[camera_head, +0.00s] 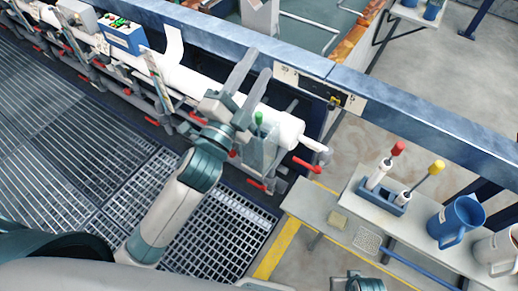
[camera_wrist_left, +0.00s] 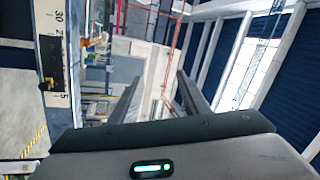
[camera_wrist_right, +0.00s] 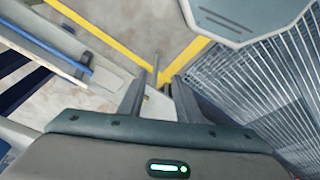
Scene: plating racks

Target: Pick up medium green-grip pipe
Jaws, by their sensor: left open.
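A green grip (camera_head: 259,118) stands upright in a clear container (camera_head: 258,155) beside the white pipe of the rail; the rest of its shaft is hard to make out. My left gripper (camera_head: 259,62) is open and empty, its fingers pointing up and away in the head view, above and apart from the green grip. In the left wrist view my left gripper (camera_wrist_left: 155,85) has nothing between its fingers. My right gripper (camera_wrist_right: 155,88) is open in its wrist view, over the floor; only a bit of my right arm shows at the head view's bottom edge.
A blue-grey holder (camera_head: 384,199) bears a red-topped (camera_head: 398,149) and a yellow-topped (camera_head: 436,167) tool on a grey bench (camera_head: 375,220). A blue beam (camera_head: 430,120) crosses behind. Red-handled valves line the rail.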

